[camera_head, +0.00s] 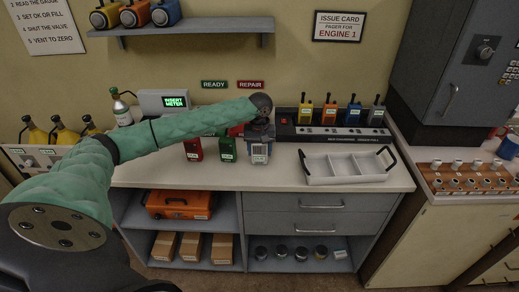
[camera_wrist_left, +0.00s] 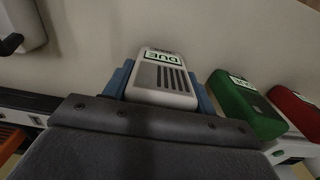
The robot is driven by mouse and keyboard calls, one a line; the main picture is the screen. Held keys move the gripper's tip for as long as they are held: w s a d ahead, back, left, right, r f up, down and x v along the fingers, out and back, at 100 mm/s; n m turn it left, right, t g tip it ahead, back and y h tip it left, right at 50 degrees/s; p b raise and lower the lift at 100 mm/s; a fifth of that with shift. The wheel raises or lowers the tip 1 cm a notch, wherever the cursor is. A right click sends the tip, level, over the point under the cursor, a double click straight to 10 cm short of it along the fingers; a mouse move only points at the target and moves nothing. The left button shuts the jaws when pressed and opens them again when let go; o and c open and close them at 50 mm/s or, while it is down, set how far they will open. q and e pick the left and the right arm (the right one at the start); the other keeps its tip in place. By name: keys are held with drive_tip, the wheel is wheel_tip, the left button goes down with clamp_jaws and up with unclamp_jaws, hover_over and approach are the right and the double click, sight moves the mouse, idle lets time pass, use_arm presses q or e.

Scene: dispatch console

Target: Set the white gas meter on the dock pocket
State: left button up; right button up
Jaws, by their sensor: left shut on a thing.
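The white gas meter (camera_head: 259,154) is at the counter's front, right of a green meter (camera_head: 227,149) and a red meter (camera_head: 193,150). My left gripper (camera_head: 261,136) comes down on it from above and is shut on it. In the left wrist view the white meter (camera_wrist_left: 163,78), with a "DUE" label, sits between the blue fingers; the green meter (camera_wrist_left: 246,105) and red meter (camera_wrist_left: 296,110) are to its right. I cannot tell whether it touches the counter. The grey dock (camera_head: 152,103) shows "INSERT METER"; my arm hides its lower part, and I cannot make out the pocket.
A radio charger rack (camera_head: 331,133) with several radios stands right of the gripper. A white divided tray (camera_head: 345,183) lies in front of it. A gas cylinder (camera_head: 121,108) stands left of the dock. A shelf (camera_head: 190,28) hangs above. Bare counter (camera_head: 150,174) shows at front left.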

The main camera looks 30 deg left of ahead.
use_arm(q)
drive_tip(key=o, duration=1.1)
